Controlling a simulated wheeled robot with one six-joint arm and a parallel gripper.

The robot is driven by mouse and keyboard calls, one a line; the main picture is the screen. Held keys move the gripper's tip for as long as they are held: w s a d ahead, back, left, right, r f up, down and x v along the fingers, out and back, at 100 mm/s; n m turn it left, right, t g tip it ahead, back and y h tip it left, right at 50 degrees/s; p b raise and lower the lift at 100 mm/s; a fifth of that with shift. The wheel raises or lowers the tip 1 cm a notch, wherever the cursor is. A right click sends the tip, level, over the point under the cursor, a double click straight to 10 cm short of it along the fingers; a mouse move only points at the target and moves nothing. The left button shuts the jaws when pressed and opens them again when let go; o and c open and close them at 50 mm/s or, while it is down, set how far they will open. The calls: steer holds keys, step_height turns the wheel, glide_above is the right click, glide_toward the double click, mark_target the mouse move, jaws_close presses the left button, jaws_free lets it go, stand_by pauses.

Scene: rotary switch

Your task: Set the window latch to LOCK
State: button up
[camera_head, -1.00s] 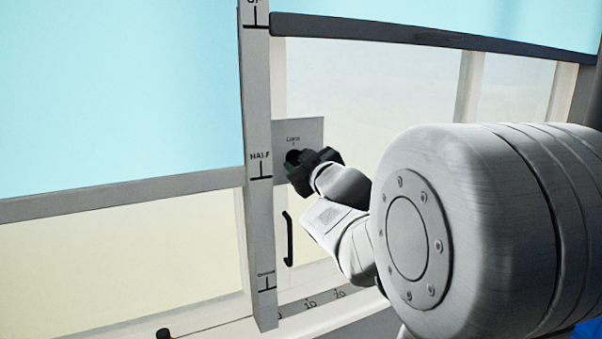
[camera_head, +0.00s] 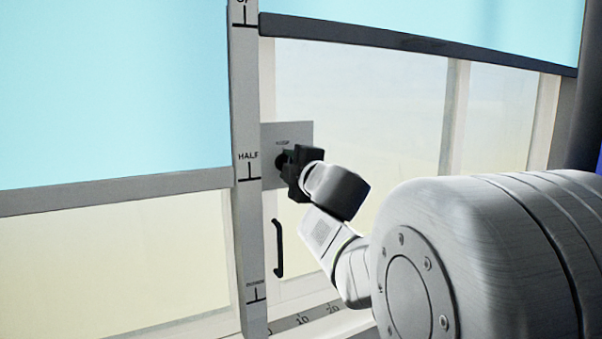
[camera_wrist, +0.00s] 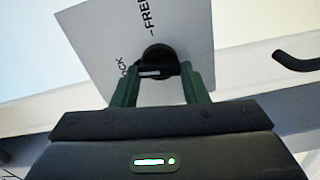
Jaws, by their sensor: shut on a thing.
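The window latch is a round black knob (camera_wrist: 160,58) on a pale plate (camera_wrist: 100,35) in the wrist view; a short white mark shows on the knob. The plate carries the word FREE above the knob and a partly hidden LOCK to its left. My gripper (camera_wrist: 162,85) has its green fingers on both sides of the knob and is shut on it. In the head view the plate (camera_head: 302,133) is on the window frame, and my gripper (camera_head: 290,165) reaches it from the right, covering most of the knob.
A black handle (camera_head: 278,250) is below the plate. A vertical post (camera_head: 246,215) marked HALF stands just left of it. A blue blind (camera_head: 110,90) covers the upper left. A numbered scale (camera_head: 303,320) runs along the sill.

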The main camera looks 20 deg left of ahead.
steer(key=shift+f+n+b, duration=0.1)
steer(key=shift+n+b, duration=0.25)
steer(key=shift+n, duration=0.55)
steer(key=o, duration=1)
steer(key=shift+p+v, duration=1.1)
steer(key=shift+v, duration=5.85)
steer(key=shift+w+a, duration=0.1)
